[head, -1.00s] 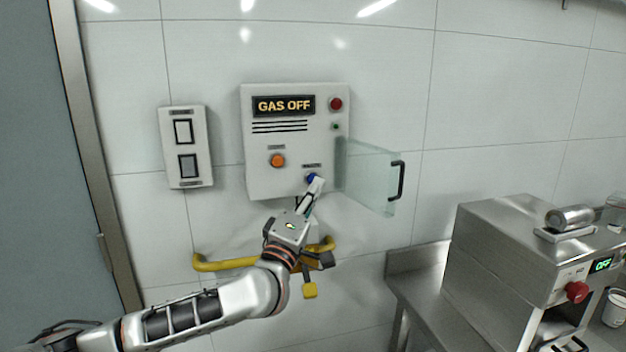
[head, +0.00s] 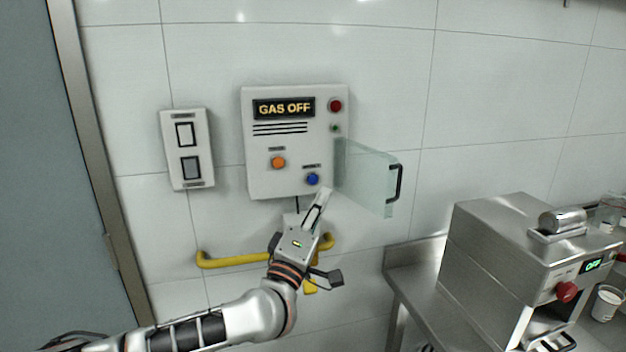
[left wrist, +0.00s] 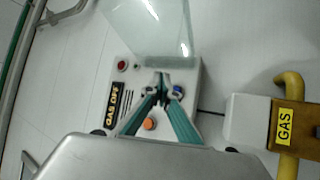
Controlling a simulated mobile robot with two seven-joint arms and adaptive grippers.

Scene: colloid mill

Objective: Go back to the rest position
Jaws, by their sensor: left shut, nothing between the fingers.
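My left gripper (head: 322,199) is shut and empty, just below the gas control box (head: 256,178) on the wall. In the left wrist view its fingertips (left wrist: 162,84) are together in front of the box. The box display reads "GAS OFF" (head: 284,108). A blue button (head: 312,179) sits at the box's lower right, just above the fingertips and apart from them. An orange button (head: 278,162) and a red light (head: 335,105) are also on it. The clear hinged cover (head: 368,178) stands open to the right. My right gripper is not in view.
A yellow gas pipe (head: 232,261) runs behind my left gripper; its GAS label (left wrist: 284,125) shows in the left wrist view. A switch plate (head: 187,148) is on the wall at left. A steel machine (head: 500,255) with display "OFF" stands on a steel counter (head: 408,284) at right.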

